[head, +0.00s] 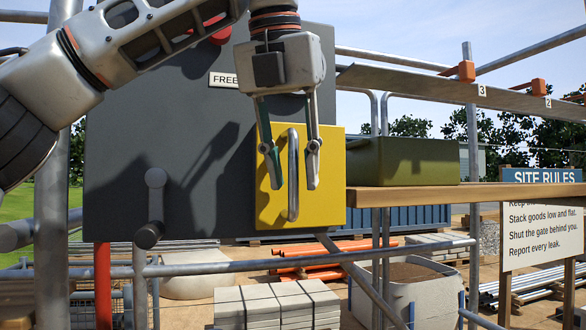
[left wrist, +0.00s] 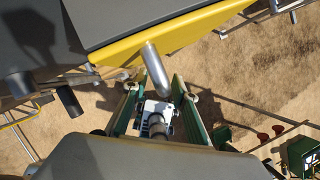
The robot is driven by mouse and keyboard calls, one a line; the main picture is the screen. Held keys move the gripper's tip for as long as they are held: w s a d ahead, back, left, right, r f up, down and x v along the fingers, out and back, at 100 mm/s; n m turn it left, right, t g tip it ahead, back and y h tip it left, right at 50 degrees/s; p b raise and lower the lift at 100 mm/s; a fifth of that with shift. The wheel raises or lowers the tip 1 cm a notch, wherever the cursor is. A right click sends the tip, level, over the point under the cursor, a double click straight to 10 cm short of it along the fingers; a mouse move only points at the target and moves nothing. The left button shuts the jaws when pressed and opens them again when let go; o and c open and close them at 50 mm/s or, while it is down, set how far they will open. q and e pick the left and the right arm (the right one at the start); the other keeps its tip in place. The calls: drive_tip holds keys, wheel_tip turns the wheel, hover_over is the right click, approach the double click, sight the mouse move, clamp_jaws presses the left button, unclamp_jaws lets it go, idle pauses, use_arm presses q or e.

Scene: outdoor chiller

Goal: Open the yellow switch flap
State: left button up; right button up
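The yellow switch flap (head: 328,190) lies flat against the lower right of a dark grey panel (head: 130,110) in the head view and looks closed. A silver bar handle (head: 293,160) stands upright on it. My left gripper (head: 292,186) hangs over the flap, fingers pointing down, one on each side of the handle. In the left wrist view the handle (left wrist: 157,70) sticks out from the yellow flap (left wrist: 190,32) and its end lies between the two green-sided fingers (left wrist: 155,82). The fingers are apart; no contact with the handle is clear. My right gripper is out of view.
A grey lever (head: 154,205) and a red knob (head: 219,30) are on the panel. An olive box (head: 405,161) stands on a wooden shelf (head: 440,196) right of the flap. Scaffold rails (head: 300,258) run below. A rules sign (head: 542,225) stands at right.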

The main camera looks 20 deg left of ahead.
use_arm(q)
drive_tip(key=shift+f, duration=0.1)
clamp_jaws()
